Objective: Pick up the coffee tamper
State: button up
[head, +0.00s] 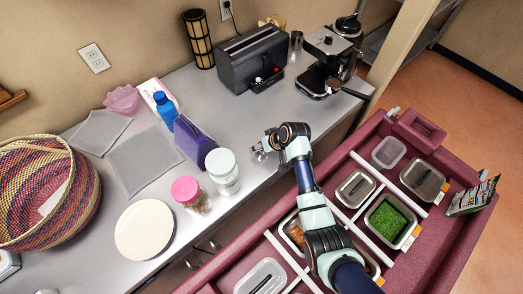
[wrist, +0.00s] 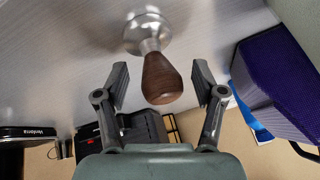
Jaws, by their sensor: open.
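The coffee tamper has a dark wooden handle (wrist: 162,80) and a shiny metal base (wrist: 147,32). In the wrist view it stands on the grey counter, with the handle toward my gripper. My gripper (wrist: 160,84) is open, with one finger on each side of the handle and a gap showing on both sides. In the head view my gripper (head: 262,152) is low over the counter's front edge. The tamper cannot be made out clearly there.
A purple container (head: 194,141) and a white-lidded jar (head: 223,171) stand close left of my gripper. A dark toaster (head: 251,60) and an espresso machine (head: 330,62) are farther back. The maroon cart (head: 458,238) with food tubs is in front. Counter between gripper and toaster is clear.

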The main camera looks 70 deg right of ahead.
grip_shut()
dwell(0.4)
notch_tip(320, 180, up, 20)
jog(key=p, duration=0.2)
jog(key=shift+p, duration=0.3)
